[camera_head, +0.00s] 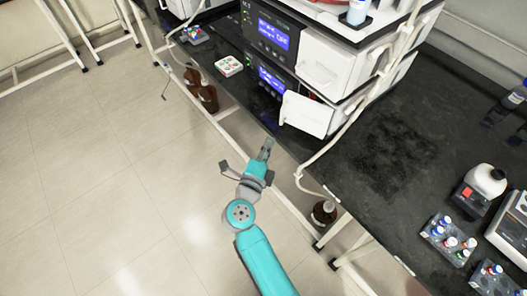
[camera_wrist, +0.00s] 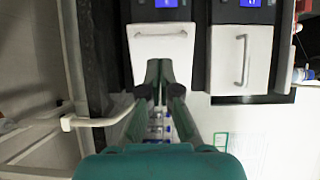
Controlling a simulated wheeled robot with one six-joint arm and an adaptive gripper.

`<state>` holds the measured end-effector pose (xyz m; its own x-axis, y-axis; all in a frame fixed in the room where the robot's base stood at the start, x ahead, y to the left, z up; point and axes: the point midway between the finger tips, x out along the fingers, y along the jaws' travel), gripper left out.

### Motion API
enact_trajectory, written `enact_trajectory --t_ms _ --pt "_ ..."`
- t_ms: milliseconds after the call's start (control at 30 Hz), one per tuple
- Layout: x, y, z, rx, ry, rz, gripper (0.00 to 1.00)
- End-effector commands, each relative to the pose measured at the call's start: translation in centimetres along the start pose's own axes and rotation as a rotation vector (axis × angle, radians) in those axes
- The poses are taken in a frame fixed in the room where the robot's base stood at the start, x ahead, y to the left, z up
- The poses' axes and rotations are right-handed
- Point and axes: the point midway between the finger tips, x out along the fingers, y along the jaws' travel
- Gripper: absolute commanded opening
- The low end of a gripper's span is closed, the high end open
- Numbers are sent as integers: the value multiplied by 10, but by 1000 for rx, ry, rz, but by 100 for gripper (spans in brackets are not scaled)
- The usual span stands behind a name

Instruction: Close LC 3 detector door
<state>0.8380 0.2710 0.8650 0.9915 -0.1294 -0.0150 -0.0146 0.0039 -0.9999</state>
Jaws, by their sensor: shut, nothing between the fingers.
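The column stack (camera_head: 318,62) stands on the black bench in the head view, with dark modules, blue displays and white fronts. A white door (camera_head: 307,113) on the lower module stands swung out at an angle. A white panel (camera_wrist: 163,45) with a bar handle shows ahead of my gripper in the wrist view. Which door is the LC 3 detector's I cannot tell for sure. My gripper (camera_head: 267,148) is shut and empty, in front of the bench edge, below and left of the swung-out door and apart from it. Its fingers also show in the wrist view (camera_wrist: 158,68).
A second white front (camera_wrist: 240,58) with a handle is to the right in the wrist view. Pale tubing (camera_head: 345,125) runs down beside the stack. Brown bottles (camera_head: 207,97) stand below the bench edge. Vial racks (camera_head: 447,241) sit at the right. Floor at left is clear.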

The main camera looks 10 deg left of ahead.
Motion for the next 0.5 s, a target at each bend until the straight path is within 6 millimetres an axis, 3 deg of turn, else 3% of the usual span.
enact_trajectory --t_ms 200,500 --pt "42 -1 0 -1 3 -1 0" --pt "78 0 0 -2 0 0 0"
